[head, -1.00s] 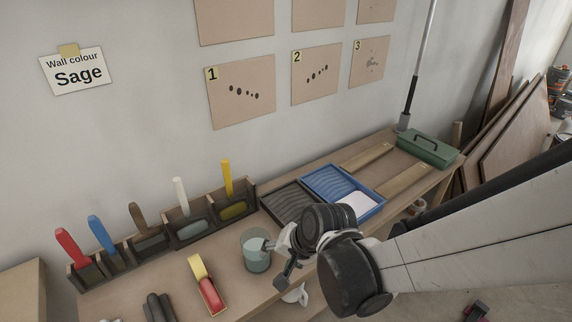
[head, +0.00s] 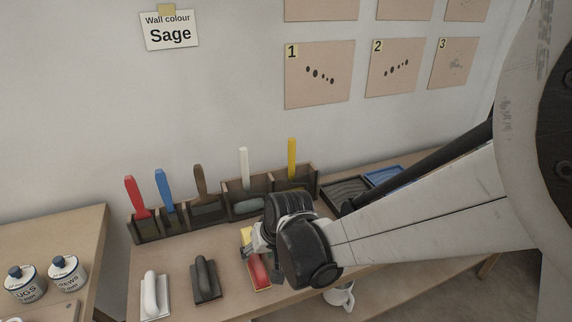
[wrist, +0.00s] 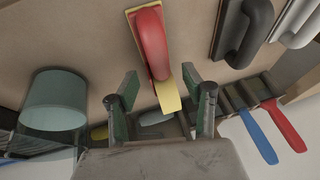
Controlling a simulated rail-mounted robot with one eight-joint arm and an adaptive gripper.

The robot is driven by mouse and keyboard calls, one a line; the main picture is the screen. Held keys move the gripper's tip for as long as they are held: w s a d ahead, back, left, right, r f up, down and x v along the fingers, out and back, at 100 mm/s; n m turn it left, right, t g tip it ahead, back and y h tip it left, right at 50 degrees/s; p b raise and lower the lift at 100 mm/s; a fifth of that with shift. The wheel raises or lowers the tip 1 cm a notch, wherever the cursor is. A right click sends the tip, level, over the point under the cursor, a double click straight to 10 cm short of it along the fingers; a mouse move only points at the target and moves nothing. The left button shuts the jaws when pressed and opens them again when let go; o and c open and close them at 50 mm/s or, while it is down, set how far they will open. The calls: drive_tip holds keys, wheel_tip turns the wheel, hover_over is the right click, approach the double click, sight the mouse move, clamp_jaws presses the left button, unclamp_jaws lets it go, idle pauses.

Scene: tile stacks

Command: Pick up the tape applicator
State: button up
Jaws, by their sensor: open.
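A red-and-yellow hand tool, which looks like the tape applicator (head: 259,274), lies on the bench below my gripper; my arm partly covers it in the head view. In the wrist view the applicator (wrist: 152,42) shows its red body at top centre, with its yellow end pointing down between my fingers. My gripper (wrist: 161,80) is open, its two fingers on either side of the yellow end with nothing held. In the head view my gripper (head: 252,250) is over the applicator. I cannot tell its exact height or whether it touches.
A dark-handled float (head: 206,278) and a white-handled float (head: 153,296) lie to the left. A wooden rack (head: 145,231) with several coloured-handled tools stands behind. A glass of teal liquid (wrist: 55,100) is at left in the wrist view. A white mug (head: 341,295) is below the bench top.

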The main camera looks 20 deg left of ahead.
sight(257, 257)
drive_tip(key=b+x, duration=0.2)
drive_tip(key=x, duration=0.2)
drive_tip(key=shift+a+f, duration=0.1)
drive_tip(key=shift+f, duration=0.1)
drive_tip(key=shift+r, duration=0.1)
clamp_jaws()
